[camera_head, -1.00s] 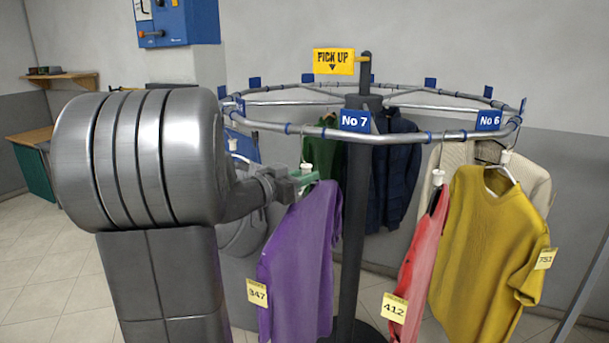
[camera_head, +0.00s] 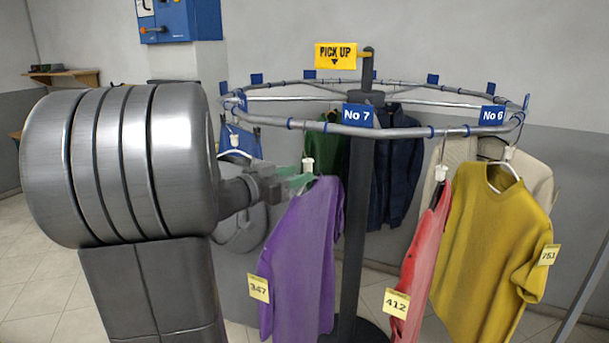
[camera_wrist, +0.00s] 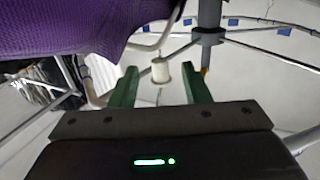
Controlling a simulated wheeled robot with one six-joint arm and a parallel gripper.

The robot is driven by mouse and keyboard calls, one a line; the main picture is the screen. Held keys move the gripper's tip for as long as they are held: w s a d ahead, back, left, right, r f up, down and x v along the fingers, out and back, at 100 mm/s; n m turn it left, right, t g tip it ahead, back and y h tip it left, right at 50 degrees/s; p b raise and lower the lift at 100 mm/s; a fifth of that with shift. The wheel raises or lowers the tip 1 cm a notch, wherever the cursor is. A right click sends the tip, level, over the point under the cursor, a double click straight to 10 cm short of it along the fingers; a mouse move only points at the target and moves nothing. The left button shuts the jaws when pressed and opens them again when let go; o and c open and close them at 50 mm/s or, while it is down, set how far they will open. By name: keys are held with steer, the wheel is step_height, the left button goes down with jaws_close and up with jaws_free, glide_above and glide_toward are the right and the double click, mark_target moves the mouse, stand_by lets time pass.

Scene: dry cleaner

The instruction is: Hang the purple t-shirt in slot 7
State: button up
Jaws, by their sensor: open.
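The purple t-shirt (camera_head: 305,255), with yellow tag 347, hangs below the front rail, left of and below the blue No 7 sign (camera_head: 358,116). Its hanger's white grip (camera_head: 308,165) shows above the collar; I cannot make out whether the hook sits on the rail. My gripper (camera_head: 300,181) is open beside the hanger at the shirt's left shoulder. In the wrist view its green fingers (camera_wrist: 161,78) stand apart, with the white grip (camera_wrist: 160,71) between or just beyond their tips. The purple cloth (camera_wrist: 80,28) fills the upper left there.
The round rail (camera_head: 400,131) carries a red garment (camera_head: 422,255) tagged 412 and a yellow sweater (camera_head: 487,240) tagged 753 to the right. Green and dark blue garments (camera_head: 396,170) hang behind. A dark central post (camera_head: 357,230) stands just right of the purple shirt.

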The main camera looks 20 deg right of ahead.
steer(key=b+v, duration=0.1)
steer(key=v, duration=0.9)
steer(key=shift+b, duration=0.35)
steer(key=shift+s+a, duration=0.1)
steer(key=s+a+p, duration=0.4)
steer(key=s+a, duration=0.6)
steer(key=a, duration=0.2)
steer(key=shift+d+f, duration=0.1)
stand_by(0.4)
steer(key=w+d+b, duration=0.2)
steer(key=w+d, duration=0.5)
steer(key=d, duration=0.1)
steer(key=shift+b, duration=0.3)
